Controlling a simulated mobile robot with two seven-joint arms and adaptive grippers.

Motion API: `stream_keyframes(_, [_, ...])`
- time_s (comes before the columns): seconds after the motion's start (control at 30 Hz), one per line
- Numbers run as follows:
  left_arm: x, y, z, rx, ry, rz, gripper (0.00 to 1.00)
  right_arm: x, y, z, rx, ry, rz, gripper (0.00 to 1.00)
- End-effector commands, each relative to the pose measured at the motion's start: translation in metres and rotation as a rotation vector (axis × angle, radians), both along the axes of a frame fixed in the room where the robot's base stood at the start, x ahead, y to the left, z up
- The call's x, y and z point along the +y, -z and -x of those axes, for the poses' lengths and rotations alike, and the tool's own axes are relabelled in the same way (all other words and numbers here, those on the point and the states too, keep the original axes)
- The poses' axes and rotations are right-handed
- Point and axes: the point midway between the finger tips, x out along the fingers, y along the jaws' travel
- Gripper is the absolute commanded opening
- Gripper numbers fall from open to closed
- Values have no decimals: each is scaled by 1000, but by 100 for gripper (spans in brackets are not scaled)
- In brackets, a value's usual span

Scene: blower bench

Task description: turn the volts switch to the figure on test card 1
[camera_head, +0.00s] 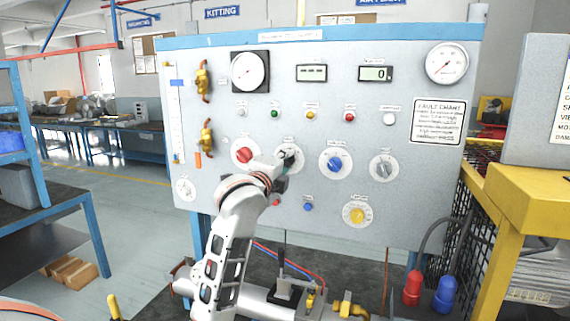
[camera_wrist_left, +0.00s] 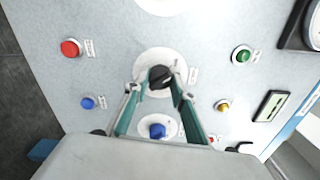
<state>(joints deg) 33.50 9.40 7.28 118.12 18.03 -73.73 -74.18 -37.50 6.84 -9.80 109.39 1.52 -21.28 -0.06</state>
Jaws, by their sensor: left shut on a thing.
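My left gripper (camera_head: 287,160) reaches up to the grey panel. In the left wrist view its two teal fingers (camera_wrist_left: 158,88) are shut on a black knob (camera_wrist_left: 158,76) at the middle of a round white dial (camera_wrist_left: 150,58). The dial labels are too small to read, so I cannot tell which is the volts switch or where the black knob points. I cannot make out test card 1. My right gripper is not in view.
A grey knob (camera_head: 384,167) and a yellow knob (camera_head: 357,214) sit to the right. Indicator lamps, two small displays and round gauges are above. A fault chart (camera_head: 438,121) is at the panel's right. A yellow frame (camera_head: 520,200) stands at the right; pipework runs below.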

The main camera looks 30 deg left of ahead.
Motion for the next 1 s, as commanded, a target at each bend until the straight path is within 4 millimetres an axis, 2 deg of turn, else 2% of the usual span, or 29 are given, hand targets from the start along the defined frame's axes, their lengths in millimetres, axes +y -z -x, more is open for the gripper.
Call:
stream_keyframes(0.4, [0, 1, 0, -37, 0, 164, 3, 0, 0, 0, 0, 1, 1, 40])
stream_keyframes(0.9, [0, 1, 0, -41, 0, 180, 3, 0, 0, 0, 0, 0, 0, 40])
stream_keyframes(0.93, [0, 1, 0, -41, 0, 180, 33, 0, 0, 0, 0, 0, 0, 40])
stream_keyframes(0.97, [0, 1, 0, -41, 0, 180, 40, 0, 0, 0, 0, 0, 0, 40])
stream_keyframes(1.0, [0, 1, 0, -41, 0, 180, 42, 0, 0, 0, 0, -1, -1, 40])
